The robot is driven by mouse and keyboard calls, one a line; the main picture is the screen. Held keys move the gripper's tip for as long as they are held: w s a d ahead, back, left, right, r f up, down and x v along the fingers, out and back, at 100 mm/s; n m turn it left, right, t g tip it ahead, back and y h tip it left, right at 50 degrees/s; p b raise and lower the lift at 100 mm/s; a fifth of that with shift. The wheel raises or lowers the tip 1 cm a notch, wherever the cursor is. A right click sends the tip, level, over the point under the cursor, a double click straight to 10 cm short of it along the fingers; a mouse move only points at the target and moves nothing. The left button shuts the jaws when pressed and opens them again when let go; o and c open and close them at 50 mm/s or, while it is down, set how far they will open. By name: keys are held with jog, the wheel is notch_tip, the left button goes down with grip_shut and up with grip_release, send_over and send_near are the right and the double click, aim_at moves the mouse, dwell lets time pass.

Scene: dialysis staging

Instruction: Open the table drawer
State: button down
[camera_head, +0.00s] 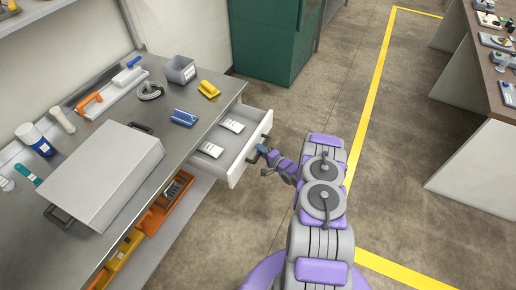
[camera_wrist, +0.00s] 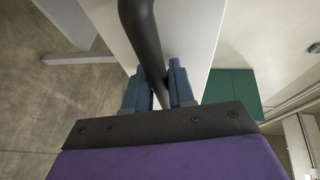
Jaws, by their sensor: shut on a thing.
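The table drawer (camera_head: 235,147) is white and stands pulled out from under the metal tabletop (camera_head: 190,140) in the head view. Two white packets (camera_head: 211,149) lie inside it. My gripper (camera_head: 262,150) is at the drawer's front, at its dark handle. In the wrist view, the blue fingers of my gripper (camera_wrist: 160,88) are shut on the black handle bar (camera_wrist: 142,35), one finger on each side. The white drawer front (camera_wrist: 195,38) fills the area behind the bar. The far end of the handle is out of the wrist view.
A white box (camera_head: 105,170), a grey bin (camera_head: 180,69) and several tools lie on the tabletop. Orange and yellow trays (camera_head: 160,208) sit on the shelf below. A green cabinet (camera_head: 275,40) stands behind. The floor to the right is clear up to another table (camera_head: 485,130).

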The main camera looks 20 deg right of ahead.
jog(key=shift+s+d+f, duration=0.15)
jog(key=shift+s+d, duration=0.05)
jog(key=shift+s, duration=0.2)
jog(key=shift+s+d+f, duration=0.1)
jog(key=shift+s+d, duration=0.1)
jog(key=shift+s, duration=0.2)
jog(key=shift+d, duration=0.1)
jog(key=c, duration=1.1)
grip_release()
jog(key=shift+w, duration=0.1)
jog(key=shift+o, duration=0.2)
jog(key=shift+d+r, duration=0.1)
jog(key=p+v, duration=0.3)
jog(key=v, duration=1.4)
jog(key=shift+p, duration=0.3)
